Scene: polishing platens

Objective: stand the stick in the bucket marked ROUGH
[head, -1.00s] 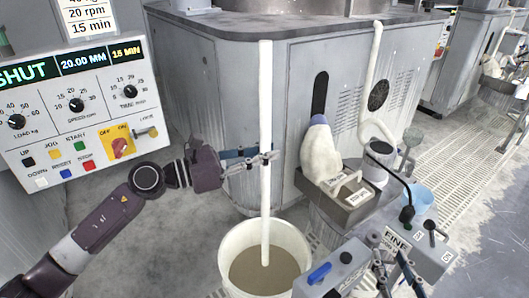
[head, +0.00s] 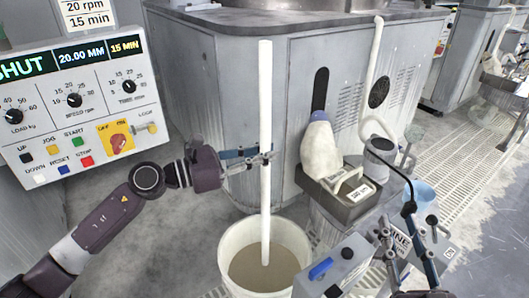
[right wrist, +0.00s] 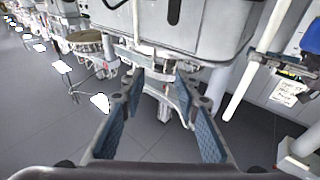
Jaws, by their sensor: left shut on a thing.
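My left gripper (head: 262,158) is shut on the long white stick (head: 265,100) around its middle. The stick stands upright in the head view. Its lower end shows over the grey-brown slurry inside the white bucket (head: 230,240); I cannot tell whether it is dipped in or rests on the bottom. No ROUGH marking is readable on this bucket. My right gripper (head: 405,222) is at the lower right of the head view, in front of a partly hidden FINE label. Its two blue-padded fingers are apart and empty in the right wrist view (right wrist: 160,95).
A control panel (head: 80,110) stands at the left. The grey machine housing (head: 225,110) is behind the stick. A tray (head: 350,205) with a white bottle (head: 320,150), a grey box with a blue switch (head: 335,268) and a light-blue cup (head: 420,195) stand at the right.

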